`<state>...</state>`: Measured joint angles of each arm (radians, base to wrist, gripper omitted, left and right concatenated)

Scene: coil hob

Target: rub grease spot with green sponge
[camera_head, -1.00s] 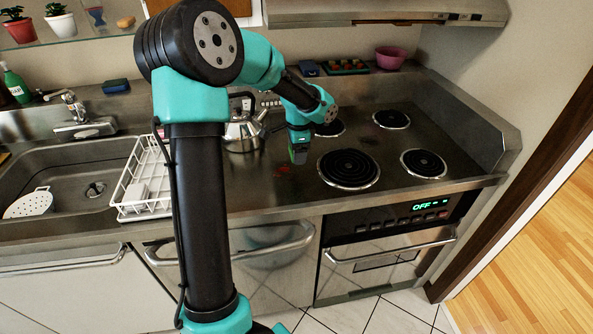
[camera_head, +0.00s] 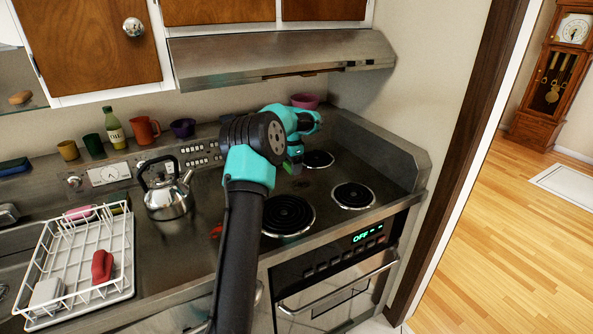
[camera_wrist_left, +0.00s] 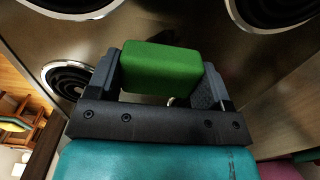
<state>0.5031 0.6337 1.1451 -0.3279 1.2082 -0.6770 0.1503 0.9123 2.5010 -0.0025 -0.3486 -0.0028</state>
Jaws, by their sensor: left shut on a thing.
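My left gripper (camera_head: 293,158) is over the rear middle of the hob, between the burners. It is shut on the green sponge (camera_head: 291,167), which shows below the jaws. In the left wrist view the green sponge (camera_wrist_left: 160,68) sits between the two fingers of the gripper (camera_wrist_left: 160,85). A faint dark patch (camera_head: 303,183) lies on the hob just in front of the sponge; I cannot tell for sure whether it is grease or shadow. A red mark (camera_head: 216,231) lies left of the front-left burner. Contact between sponge and hob cannot be told. My right gripper is out of view.
Coil burners surround the sponge: front left (camera_head: 288,214), front right (camera_head: 352,195) and back right (camera_head: 318,160). A kettle (camera_head: 169,196) stands left of the hob. A pink bowl (camera_head: 305,101) is at the back. The range hood (camera_head: 280,55) hangs above. A dish rack (camera_head: 75,265) is at left.

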